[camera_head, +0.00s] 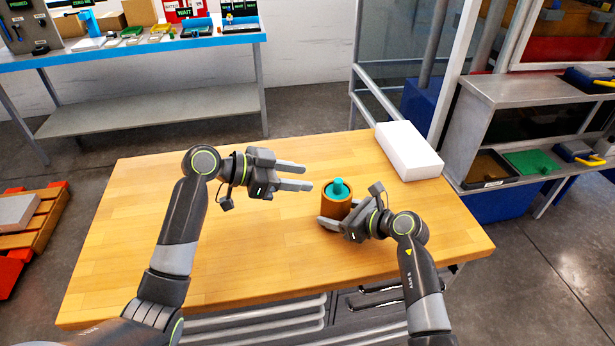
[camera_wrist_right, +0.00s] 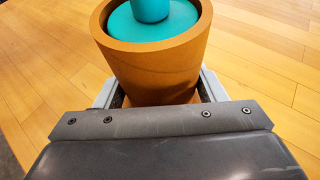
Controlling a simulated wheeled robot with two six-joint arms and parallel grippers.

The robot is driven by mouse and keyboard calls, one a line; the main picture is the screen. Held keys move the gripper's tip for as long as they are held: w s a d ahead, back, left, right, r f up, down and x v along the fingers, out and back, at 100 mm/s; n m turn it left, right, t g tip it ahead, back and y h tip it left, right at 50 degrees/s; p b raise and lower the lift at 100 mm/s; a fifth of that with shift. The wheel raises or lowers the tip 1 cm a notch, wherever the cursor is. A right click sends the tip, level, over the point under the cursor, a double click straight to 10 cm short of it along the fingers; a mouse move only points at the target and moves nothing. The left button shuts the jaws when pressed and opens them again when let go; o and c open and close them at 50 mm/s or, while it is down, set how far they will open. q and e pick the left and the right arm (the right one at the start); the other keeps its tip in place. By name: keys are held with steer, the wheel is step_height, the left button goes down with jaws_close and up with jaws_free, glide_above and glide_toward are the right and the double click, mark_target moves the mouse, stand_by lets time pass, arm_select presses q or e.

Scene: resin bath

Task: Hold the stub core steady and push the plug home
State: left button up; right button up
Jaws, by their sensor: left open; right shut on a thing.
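The stub core (camera_head: 334,207) is an orange-brown cup standing upright on the wooden table. The teal plug (camera_head: 338,188) sits in its open top, with a narrower knob standing above the rim. In the right wrist view the core (camera_wrist_right: 157,75) fills the space between the fingers, and the plug (camera_wrist_right: 150,24) lies inside the rim. My right gripper (camera_head: 334,222) is shut on the core from the right and near side. My left gripper (camera_head: 308,176) is open and empty, to the left of the core with its fingers pointing right. How deep the plug sits is hard to tell.
A white block (camera_head: 408,150) lies at the table's back right. The wooden table (camera_head: 130,240) is otherwise clear. Behind it stand a blue-topped bench (camera_head: 150,47) with assorted items and a grey shelf unit (camera_head: 520,92) with trays.

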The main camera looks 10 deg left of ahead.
stand_by(0.3)
steer(key=o, duration=0.9)
steer(key=shift+d, duration=0.1)
